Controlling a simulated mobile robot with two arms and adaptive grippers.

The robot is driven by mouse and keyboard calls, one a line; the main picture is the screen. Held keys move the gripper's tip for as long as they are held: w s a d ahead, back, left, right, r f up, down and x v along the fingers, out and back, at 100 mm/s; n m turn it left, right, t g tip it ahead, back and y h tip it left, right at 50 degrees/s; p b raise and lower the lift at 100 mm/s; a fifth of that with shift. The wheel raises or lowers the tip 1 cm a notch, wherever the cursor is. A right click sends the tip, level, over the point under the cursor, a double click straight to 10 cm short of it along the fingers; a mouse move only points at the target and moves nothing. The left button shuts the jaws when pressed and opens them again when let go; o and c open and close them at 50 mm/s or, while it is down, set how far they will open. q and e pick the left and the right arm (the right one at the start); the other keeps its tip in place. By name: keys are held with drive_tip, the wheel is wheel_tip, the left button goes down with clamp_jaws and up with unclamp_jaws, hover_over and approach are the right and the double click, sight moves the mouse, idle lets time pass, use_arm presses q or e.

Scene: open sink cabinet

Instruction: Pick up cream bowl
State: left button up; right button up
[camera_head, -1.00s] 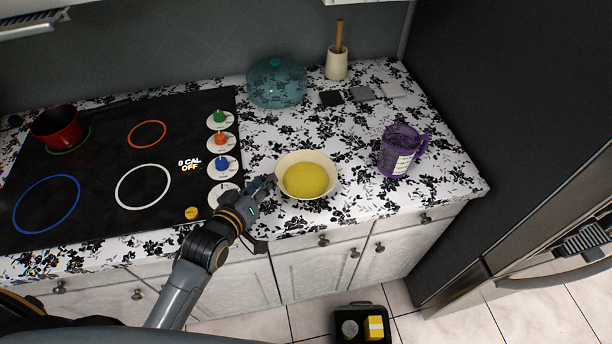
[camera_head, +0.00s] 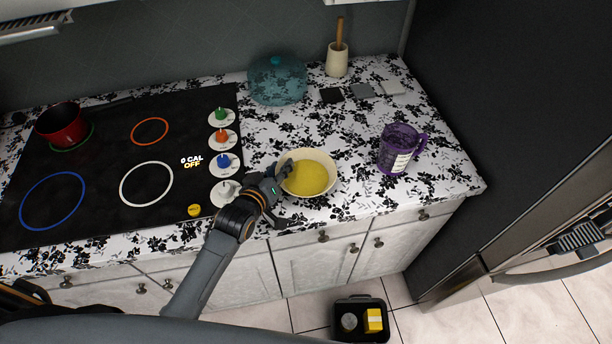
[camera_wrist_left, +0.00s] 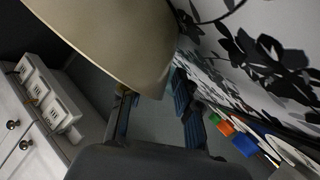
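The cream bowl (camera_head: 318,156) stands upright on the floral counter, with yellow contents inside. My left gripper (camera_head: 281,171) is at the bowl's left side, its fingertips at the rim. In the left wrist view the bowl (camera_wrist_left: 118,38) looms large at the top, its edge reaching down between the two spread fingers of the gripper (camera_wrist_left: 156,103). The fingers look open, with gaps beside the bowl wall; contact is not clear. My right gripper is not in view.
A purple measuring cup (camera_head: 398,150) stands right of the bowl. A teal glass vessel (camera_head: 276,82) and a utensil holder (camera_head: 337,62) are behind. The cooktop (camera_head: 100,207) with knobs and a red pot (camera_head: 60,125) lies left. A black bin (camera_head: 345,306) sits on the floor.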

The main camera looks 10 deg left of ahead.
use_arm(q)
clamp_jaws()
drive_tip(key=shift+r, duration=0.2)
